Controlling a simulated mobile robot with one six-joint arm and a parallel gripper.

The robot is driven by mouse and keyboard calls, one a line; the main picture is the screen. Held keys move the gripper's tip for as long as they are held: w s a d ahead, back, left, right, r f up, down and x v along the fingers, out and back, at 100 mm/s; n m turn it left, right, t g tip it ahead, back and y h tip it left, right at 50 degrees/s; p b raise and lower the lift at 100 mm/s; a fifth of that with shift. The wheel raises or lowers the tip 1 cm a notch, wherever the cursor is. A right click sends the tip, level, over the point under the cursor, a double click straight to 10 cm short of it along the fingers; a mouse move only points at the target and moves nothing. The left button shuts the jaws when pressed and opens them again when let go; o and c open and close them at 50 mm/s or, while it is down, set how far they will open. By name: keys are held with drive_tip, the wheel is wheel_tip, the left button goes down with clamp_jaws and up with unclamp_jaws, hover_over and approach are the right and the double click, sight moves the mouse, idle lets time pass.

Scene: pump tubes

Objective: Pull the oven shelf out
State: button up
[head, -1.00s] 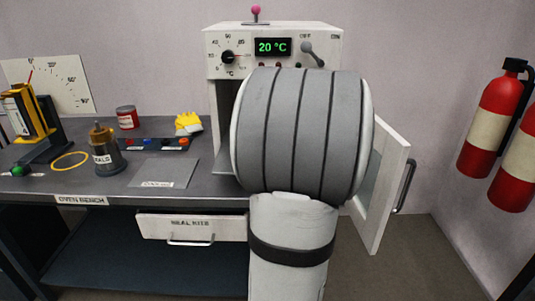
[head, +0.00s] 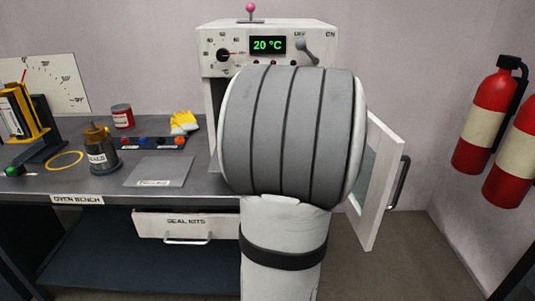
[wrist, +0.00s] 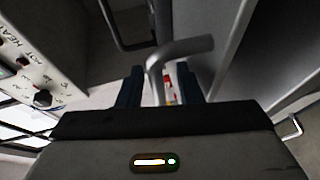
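The white oven (head: 222,68) stands on the bench with its door (head: 378,185) swung open to the right. My arm covers most of the oven's mouth in the head view, so the shelf is hidden there. In the wrist view, a bent grey bar (wrist: 183,48), which looks like a handle, passes between the two dark fingers of my gripper (wrist: 160,82). Gaps show between the bar and the fingers, so the gripper looks open around it. I cannot tell for certain whether this bar belongs to the shelf. My gripper is hidden in the head view.
The open door's dark handle (head: 400,182) sticks out at right. The "SEAL KITS" drawer (head: 187,225) is below the bench top (head: 55,192). Fire extinguishers (head: 487,115) hang on the right wall.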

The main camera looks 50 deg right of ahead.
drive_tip(key=v, duration=0.7)
drive_tip(key=shift+p, duration=0.45)
drive_tip(key=shift+w, duration=0.15)
drive_tip(key=w+a+r+m+g+p, duration=0.55)
drive_tip(key=a+r+m+p, duration=0.3)
drive_tip(key=a+p, duration=0.35)
drive_tip(key=s+a+r+m+g+y+p, duration=0.1)
drive_tip(key=s+a+r+g+y+p, duration=0.1)
drive_tip(key=a, duration=0.5)
drive_tip(key=s+a+r+m+g+y+p, duration=0.1)
drive_tip(key=s+a+g+y+p, duration=0.1)
drive_tip(key=s+a, duration=0.3)
drive_tip(key=s+a+r+m+g+y+p, duration=0.2)
drive_tip(key=s+a+p, duration=0.1)
drive_tip(key=a, duration=0.7)
drive_tip(key=shift+s+r+g+p, duration=0.25)
drive_tip(key=shift+r+g+p, duration=0.1)
drive_tip(key=shift+p, duration=0.25)
